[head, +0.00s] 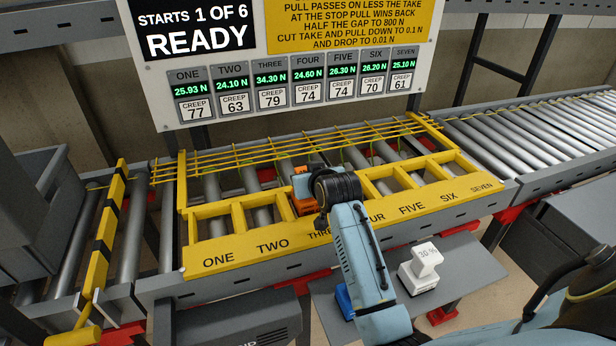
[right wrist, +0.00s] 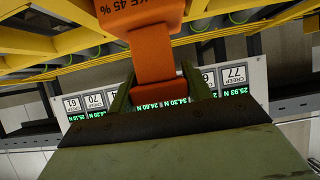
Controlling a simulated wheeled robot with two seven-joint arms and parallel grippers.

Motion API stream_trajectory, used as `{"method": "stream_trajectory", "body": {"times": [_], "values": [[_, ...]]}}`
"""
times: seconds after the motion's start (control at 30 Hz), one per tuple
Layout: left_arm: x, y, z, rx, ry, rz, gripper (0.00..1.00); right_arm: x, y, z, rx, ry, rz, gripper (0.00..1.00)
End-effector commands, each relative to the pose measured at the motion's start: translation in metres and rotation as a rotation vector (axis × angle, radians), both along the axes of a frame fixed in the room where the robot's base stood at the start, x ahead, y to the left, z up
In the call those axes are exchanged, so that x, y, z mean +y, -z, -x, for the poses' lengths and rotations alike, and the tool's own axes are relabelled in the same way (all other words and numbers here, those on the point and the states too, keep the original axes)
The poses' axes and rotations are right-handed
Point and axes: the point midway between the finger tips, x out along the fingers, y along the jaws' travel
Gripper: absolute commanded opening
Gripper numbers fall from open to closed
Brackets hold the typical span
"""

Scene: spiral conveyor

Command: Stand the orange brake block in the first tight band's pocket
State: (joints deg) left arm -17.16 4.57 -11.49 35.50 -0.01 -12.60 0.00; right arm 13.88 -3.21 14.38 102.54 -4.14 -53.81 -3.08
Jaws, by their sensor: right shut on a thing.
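The orange brake block (head: 303,188) is at the pocket above the label THREE on the yellow pocket rail (head: 222,251). In the right wrist view the orange block (right wrist: 155,55) is between the green fingers of my right gripper (right wrist: 160,85), with part of a "45 %" label showing. My right gripper is shut on it. I cannot tell whether the block's base touches the pocket's floor. The sign reads 34.30 N for THREE, the highest pull shown. My left gripper is not in view.
A white "30 %" block (head: 425,258) and a blue block (head: 344,300) stand on a grey shelf (head: 455,262) in front of the conveyor. Yellow bars (head: 240,160) run behind the pockets. A yellow and black striped bar (head: 104,235) stands at left. Pockets ONE and TWO look empty.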

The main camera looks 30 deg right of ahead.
Motion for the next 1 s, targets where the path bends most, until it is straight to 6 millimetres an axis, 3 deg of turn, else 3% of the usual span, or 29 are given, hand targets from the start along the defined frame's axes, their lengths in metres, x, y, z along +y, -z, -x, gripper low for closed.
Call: {"method": "stream_trajectory", "body": {"times": [0.17, 0.2, 0.33, 0.7, 1.0], "values": [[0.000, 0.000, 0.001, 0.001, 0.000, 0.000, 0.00, 0.000, -0.001, -0.001, -0.009, 0.000, 0.002, 0.00], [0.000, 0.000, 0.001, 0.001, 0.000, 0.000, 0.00, 0.000, 0.002, 0.000, 0.000, 0.000, 0.000, 0.53], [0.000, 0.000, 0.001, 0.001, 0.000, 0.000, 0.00, 0.000, 0.002, 0.000, 0.000, 0.000, 0.000, 0.70], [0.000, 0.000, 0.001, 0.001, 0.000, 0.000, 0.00, 0.000, -0.001, 0.001, 0.000, 0.000, 0.000, 0.71], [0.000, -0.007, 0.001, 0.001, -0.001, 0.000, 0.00, 0.010, -0.023, 0.039, -0.001, -0.001, 0.000, 0.71]]}}
